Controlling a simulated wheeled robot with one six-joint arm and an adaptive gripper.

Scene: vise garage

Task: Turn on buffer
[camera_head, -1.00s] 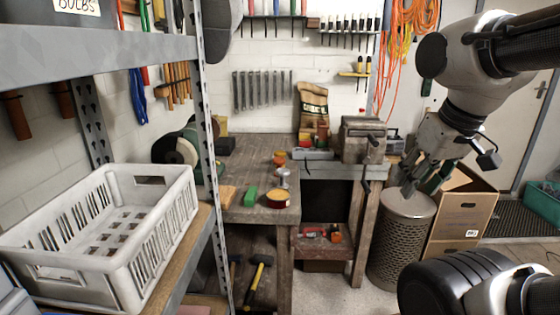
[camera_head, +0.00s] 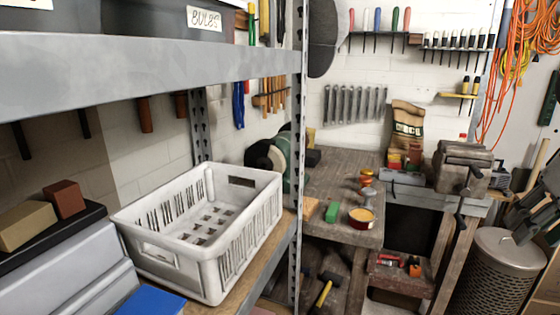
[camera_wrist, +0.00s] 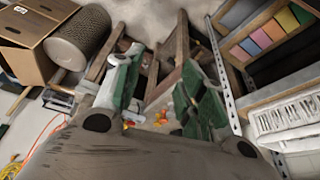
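In the head view, part of my gripper (camera_head: 532,212) shows at the right edge, above the metal bin and far from the buffer.
A metal shelf post (camera_head: 298,130) stands before the bench. A white crate (camera_head: 245,262) sits on the shelf at left. A vise (camera_head: 462,166) is on the bench's right part; a perforated bin (camera_head: 490,270) stands at right.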

